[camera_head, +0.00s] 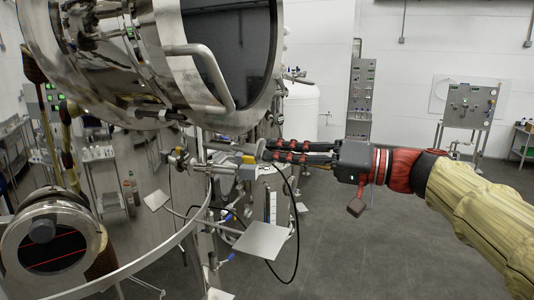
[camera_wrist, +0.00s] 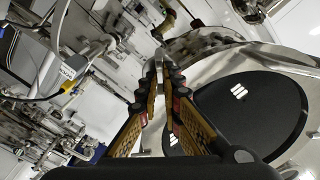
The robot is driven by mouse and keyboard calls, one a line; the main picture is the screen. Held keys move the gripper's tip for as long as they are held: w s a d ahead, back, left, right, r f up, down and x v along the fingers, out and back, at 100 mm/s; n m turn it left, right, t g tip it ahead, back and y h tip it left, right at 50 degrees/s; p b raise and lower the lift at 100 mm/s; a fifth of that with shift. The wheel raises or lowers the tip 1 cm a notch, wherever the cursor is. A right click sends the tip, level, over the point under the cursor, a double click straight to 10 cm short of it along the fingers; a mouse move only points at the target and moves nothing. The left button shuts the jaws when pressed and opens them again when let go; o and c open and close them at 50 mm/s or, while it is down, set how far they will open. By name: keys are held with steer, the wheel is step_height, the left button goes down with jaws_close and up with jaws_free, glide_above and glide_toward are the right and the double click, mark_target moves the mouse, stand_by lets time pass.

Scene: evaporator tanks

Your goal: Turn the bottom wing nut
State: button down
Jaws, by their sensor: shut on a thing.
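My gripper (camera_head: 270,150) reaches in from the right to the lower edge of the tank's round door. Its dark fingers with red joints lie close together at the end of a metal rod fitting (camera_head: 235,147). In the wrist view the fingertips (camera_wrist: 165,78) are shut on a thin metal piece, the bottom wing nut (camera_wrist: 159,68), beside the round door. The nut is mostly hidden between the fingertips, and its wings and turn angle cannot be made out. In the head view I cannot pick the nut out from the fingertips.
The steel tank door (camera_head: 160,60) with a curved handle (camera_head: 205,80) hangs above left. Valves and pipes (camera_head: 205,165), a yellow-marked valve (camera_head: 248,160) and a hanging black cable (camera_head: 296,245) are close below the gripper. A control panel stand (camera_head: 468,103) is far right; the floor there is open.

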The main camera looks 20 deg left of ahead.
steer(key=shift+f+n+b, duration=0.3)
steer(key=shift+b, duration=0.35)
steer(key=shift+n+b, duration=0.5)
steer(key=shift+b, duration=1.05)
steer(key=shift+r+n, duration=0.15)
steer(key=shift+n, duration=0.25)
steer(key=shift+f+n+b, duration=0.2)
steer(key=shift+n+b, duration=0.2)
steer(key=shift+b, duration=0.6)
steer(key=shift+n+b, duration=0.6)
steer(key=shift+b, duration=0.5)
steer(key=shift+r, duration=0.2)
